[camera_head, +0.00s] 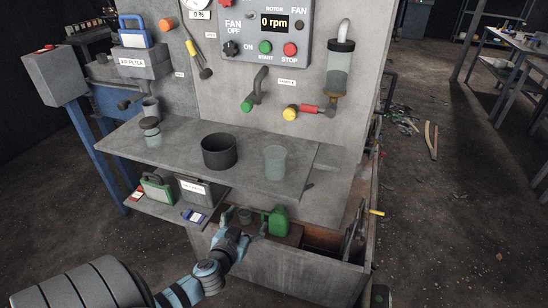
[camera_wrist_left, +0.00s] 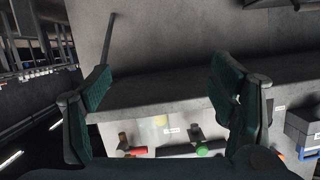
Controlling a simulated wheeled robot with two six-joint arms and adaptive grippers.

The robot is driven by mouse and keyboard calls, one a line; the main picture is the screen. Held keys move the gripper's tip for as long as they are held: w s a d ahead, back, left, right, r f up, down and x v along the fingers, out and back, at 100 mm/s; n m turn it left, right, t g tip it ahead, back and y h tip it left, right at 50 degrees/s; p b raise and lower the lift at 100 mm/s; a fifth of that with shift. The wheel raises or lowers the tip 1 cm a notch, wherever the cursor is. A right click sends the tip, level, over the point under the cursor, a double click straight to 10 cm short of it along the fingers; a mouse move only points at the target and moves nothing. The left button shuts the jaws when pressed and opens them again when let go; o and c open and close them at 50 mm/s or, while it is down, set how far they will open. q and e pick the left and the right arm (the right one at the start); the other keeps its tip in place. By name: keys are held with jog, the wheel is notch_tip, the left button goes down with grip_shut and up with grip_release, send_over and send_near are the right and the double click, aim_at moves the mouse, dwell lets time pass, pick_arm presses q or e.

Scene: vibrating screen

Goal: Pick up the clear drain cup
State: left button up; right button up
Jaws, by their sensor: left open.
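The clear drain cup (camera_head: 275,162) stands upright on the grey shelf (camera_head: 190,160), toward its right end in the head view. It is see-through and slightly greenish. My left gripper (camera_head: 244,220) is open, in front of and below the shelf edge, apart from the cup. Its two dark green fingers are spread wide in the left wrist view (camera_wrist_left: 160,92), with nothing gripped between them. My right gripper is not in view.
A dark round pot (camera_head: 219,152) stands left of the cup, and a grey jar (camera_head: 150,130) farther left. A green jug (camera_head: 278,221) sits in the bin below, close to my gripper. Above the shelf are the control panel (camera_head: 264,35) and a red-handled valve (camera_head: 308,110).

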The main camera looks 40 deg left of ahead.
aim_at(279, 147)
pick_arm(q)
jog(key=w+d+r+n+t+p, duration=0.1)
jog(key=w+r+t, duration=0.1)
jog(key=r, duration=0.6)
jog(key=w+d+r+t, duration=0.1)
jog(key=r+t, duration=0.1)
jog(key=r, duration=0.5)
jog(key=p+x, duration=0.1)
jog(key=x, duration=0.5)
jog(key=p+x, duration=0.1)
jog(key=x, duration=0.6)
jog(key=shift+f, duration=0.2)
jog(key=shift+w+f, duration=0.1)
jog(key=shift+w, duration=0.15)
jog(key=c, duration=1.1)
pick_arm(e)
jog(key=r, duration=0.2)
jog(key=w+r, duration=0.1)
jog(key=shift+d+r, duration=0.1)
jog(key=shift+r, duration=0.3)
